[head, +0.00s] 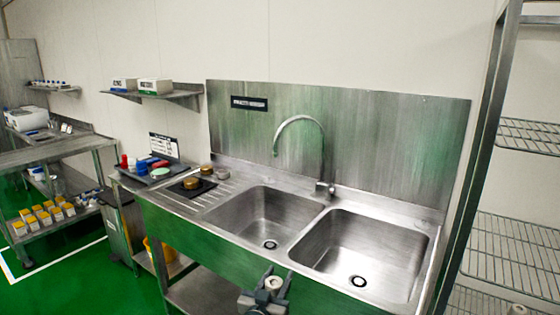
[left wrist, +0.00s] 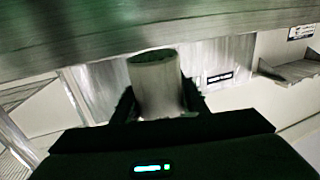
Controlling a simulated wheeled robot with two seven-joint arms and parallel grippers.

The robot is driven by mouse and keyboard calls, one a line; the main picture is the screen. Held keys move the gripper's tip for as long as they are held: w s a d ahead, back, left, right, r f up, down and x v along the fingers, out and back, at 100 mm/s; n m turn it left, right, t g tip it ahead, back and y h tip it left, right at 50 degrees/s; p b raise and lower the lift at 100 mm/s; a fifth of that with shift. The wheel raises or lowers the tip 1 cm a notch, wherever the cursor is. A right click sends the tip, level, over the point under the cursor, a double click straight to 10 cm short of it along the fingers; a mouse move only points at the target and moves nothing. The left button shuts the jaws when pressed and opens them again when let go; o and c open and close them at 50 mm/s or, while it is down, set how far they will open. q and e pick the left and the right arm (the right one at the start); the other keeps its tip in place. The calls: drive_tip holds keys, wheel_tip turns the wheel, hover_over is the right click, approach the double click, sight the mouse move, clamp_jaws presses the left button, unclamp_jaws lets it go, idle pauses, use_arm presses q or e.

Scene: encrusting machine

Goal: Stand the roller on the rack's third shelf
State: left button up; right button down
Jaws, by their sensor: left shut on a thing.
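My left gripper (head: 265,297) is at the bottom edge of the head view, in front of the sink. It is shut on the roller (head: 273,284), a pale cylinder whose top end shows there. In the left wrist view the roller (left wrist: 156,84) stands out between the two dark fingers of the gripper (left wrist: 157,105). The wire rack (head: 486,135) is at the right of the head view, with several shelves partly cut off by the frame. The gripper is apart from the rack, to its left. My right gripper is not in view.
A steel double sink (head: 335,212) with a tall faucet (head: 322,150) fills the middle. A wall shelf (head: 170,95) holds boxes. At the left are a table (head: 60,153) and yellow-and-white containers (head: 42,215). Green floor (head: 85,280) is clear at the lower left.

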use_arm(q)
drive_tip(key=shift+s+a, duration=0.2)
drive_tip(key=shift+s, duration=0.3)
drive_tip(key=s+a+r+n+y, duration=0.1)
drive_tip(key=s+a+r+y, duration=0.1)
drive_tip(key=s+a, duration=0.4)
drive_tip(key=s+a+r+n+y, duration=0.1)
drive_tip(key=s+a, duration=0.6)
drive_tip(key=s, duration=0.9)
drive_tip(key=s+a+r+n+t+y, duration=0.1)
drive_tip(key=s+a+r, duration=0.4)
drive_tip(key=s, duration=0.6)
drive_tip(key=shift+s+a+r+n+y, duration=0.25)
drive_tip(key=shift+a+n+y, duration=0.15)
drive_tip(key=shift+a+y, duration=0.45)
drive_tip(key=shift+w+d, duration=0.1)
drive_tip(key=shift+d, duration=0.15)
